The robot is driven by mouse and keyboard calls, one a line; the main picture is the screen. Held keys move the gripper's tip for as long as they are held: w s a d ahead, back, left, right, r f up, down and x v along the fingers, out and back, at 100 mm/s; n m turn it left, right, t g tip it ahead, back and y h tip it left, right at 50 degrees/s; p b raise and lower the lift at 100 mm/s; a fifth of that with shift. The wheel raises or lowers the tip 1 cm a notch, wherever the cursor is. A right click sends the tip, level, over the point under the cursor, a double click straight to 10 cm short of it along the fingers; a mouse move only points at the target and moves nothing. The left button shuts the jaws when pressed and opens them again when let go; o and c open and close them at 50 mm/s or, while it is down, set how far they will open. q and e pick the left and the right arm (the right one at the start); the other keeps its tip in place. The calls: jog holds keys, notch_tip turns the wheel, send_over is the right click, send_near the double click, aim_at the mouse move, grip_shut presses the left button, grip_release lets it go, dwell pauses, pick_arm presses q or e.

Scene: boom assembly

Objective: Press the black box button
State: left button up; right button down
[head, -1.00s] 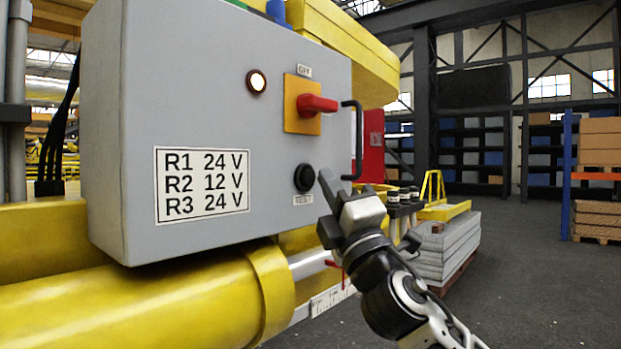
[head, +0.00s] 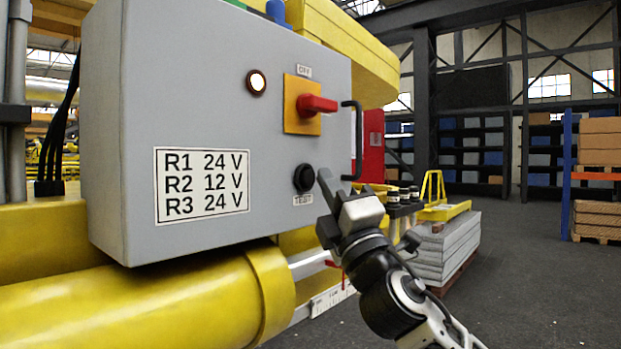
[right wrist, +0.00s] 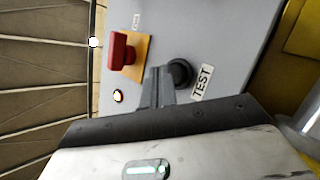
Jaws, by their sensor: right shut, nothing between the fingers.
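The black button (head: 304,177) sits on the front of a grey control box (head: 215,110), above a TEST label. It also shows in the right wrist view (right wrist: 180,72), partly behind my fingers. My right gripper (head: 326,178) is shut and empty, with its fingertips just right of the button in the head view. In the right wrist view the fingers (right wrist: 158,72) lie beside the button; I cannot tell whether they touch it. My left gripper is not in view.
A red switch (head: 317,104) on a yellow plate and a lit round lamp (head: 256,82) sit above the button. A black handle (head: 356,140) sticks out at the box's right edge. A yellow cylinder (head: 140,308) runs below. Stacked grey slabs (head: 447,248) stand behind my arm.

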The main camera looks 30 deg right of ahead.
jog(key=shift+w+a, duration=0.15)
jog(key=shift+w, duration=0.2)
jog(key=shift+w+a, duration=0.2)
jog(key=shift+w, duration=0.25)
dwell(0.6)
dwell(0.4)
jog(key=shift+s+d, duration=0.35)
jog(key=shift+s, duration=0.5)
jog(key=shift+s+d+b, duration=0.1)
jog(key=shift+s+d, duration=0.2)
jog(key=shift+s, duration=0.5)
jog(key=shift+s+d+b, duration=0.15)
jog(key=shift+s+d, duration=0.2)
jog(key=shift+s, duration=0.4)
jog(key=shift+s+d+b, duration=0.1)
jog(key=shift+s+d, duration=0.2)
jog(key=shift+s, duration=0.5)
